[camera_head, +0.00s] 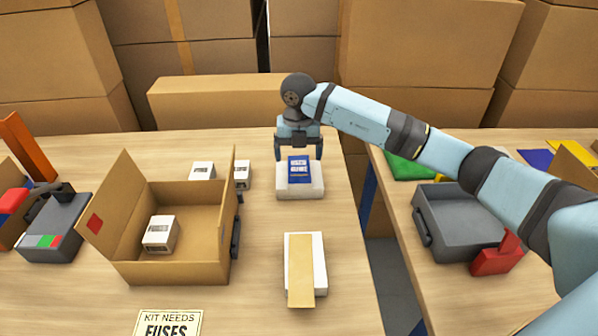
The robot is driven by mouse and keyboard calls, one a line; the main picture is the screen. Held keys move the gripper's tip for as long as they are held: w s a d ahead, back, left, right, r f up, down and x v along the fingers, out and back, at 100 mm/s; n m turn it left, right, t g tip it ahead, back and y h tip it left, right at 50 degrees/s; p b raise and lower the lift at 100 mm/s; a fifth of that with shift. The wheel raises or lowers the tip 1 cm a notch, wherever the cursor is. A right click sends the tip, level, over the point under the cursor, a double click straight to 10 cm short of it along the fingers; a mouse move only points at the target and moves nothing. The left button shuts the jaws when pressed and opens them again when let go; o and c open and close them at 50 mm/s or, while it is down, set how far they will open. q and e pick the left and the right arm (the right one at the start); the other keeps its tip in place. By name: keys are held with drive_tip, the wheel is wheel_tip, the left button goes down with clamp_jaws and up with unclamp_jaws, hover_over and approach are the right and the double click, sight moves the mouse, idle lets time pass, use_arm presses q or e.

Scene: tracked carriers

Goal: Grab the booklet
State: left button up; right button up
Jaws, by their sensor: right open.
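The booklet (299,169) is small and blue with white lettering. It lies on a white block-like stand (287,190) near the right edge of the left table. My right gripper (299,154) is over the far end of the booklet, pointing down, with its fingers apart on either side. The fingers look empty, and I cannot tell whether they touch the stand. My left gripper is not in view.
An open cardboard box (180,270) with a white carton (160,234) inside stands to the left. A white tray with a tan strip (301,270) lies nearer. A gap separates this table from the right one, which holds a grey case (460,220).

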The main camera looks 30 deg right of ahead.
sight(299, 169)
wheel_tip(299, 169, down, 5)
drive_tip(key=shift+w+d, duration=0.1)
drive_tip(key=shift+d, duration=0.05)
drive_tip(key=c, duration=1)
drive_tip(key=shift+r, duration=0.1)
drive_tip(key=shift+c, duration=0.2)
drive_tip(key=shift+r, duration=0.1)
